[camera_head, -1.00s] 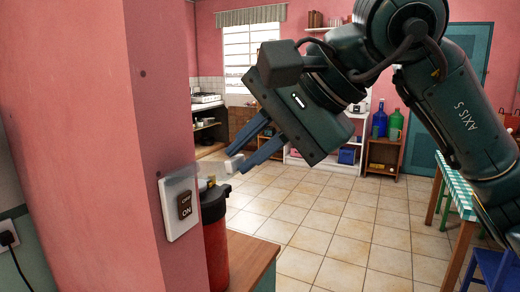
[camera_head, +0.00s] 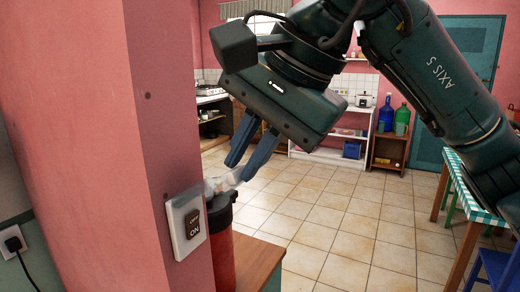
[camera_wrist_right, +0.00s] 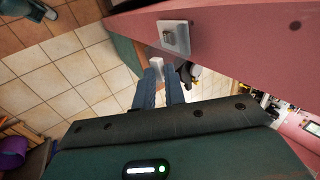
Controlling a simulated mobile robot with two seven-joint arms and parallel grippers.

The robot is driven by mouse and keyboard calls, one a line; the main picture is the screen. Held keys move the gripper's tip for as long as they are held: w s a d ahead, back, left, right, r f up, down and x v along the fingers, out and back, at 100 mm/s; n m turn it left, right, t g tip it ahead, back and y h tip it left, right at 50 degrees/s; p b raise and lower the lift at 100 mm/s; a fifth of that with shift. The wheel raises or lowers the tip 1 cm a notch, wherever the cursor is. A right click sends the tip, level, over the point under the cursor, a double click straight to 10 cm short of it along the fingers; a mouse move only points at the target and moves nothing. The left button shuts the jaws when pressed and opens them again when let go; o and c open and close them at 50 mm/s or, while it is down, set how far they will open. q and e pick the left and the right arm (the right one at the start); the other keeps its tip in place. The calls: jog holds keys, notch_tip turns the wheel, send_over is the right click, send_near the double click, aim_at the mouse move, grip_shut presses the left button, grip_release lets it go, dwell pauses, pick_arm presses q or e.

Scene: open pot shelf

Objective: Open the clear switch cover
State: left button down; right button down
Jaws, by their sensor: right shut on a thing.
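The light switch plate (camera_head: 174,238) is on the narrow pink wall face in the head view, with a brown ON/OFF rocker (camera_head: 195,220). The plate also shows in the wrist view (camera_wrist_right: 174,37). The clear switch cover (camera_head: 216,185) stands out from the plate's upper right, leaving the rocker's face uncovered. My right gripper (camera_head: 239,173) is shut on the cover's outer end, to the right of and above the plate. The fingertips (camera_wrist_right: 160,76) and a whitish piece by them show in the wrist view. My left gripper is out of view.
A dark-lidded red canister (camera_head: 221,250) stands on a wooden cabinet (camera_head: 256,262) just right of the plate, below my gripper. A plug and socket (camera_head: 14,244) are at the far left. Tiled floor (camera_head: 330,225) is open behind; a checked table (camera_head: 474,195) stands at the right.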

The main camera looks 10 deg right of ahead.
jog(key=c, duration=1.9)
grip_release()
jog(key=shift+w+a+f, duration=0.1)
jog(key=shift+a+f, duration=0.25)
jog(key=shift+f, duration=0.15)
jog(key=o, duration=0.4)
jog(key=shift+w+a, duration=0.25)
jog(key=v, duration=1.3)
jog(key=shift+d+r+b, duration=0.15)
jog(key=shift+r+b, duration=0.1)
jog(key=shift+b, duration=0.1)
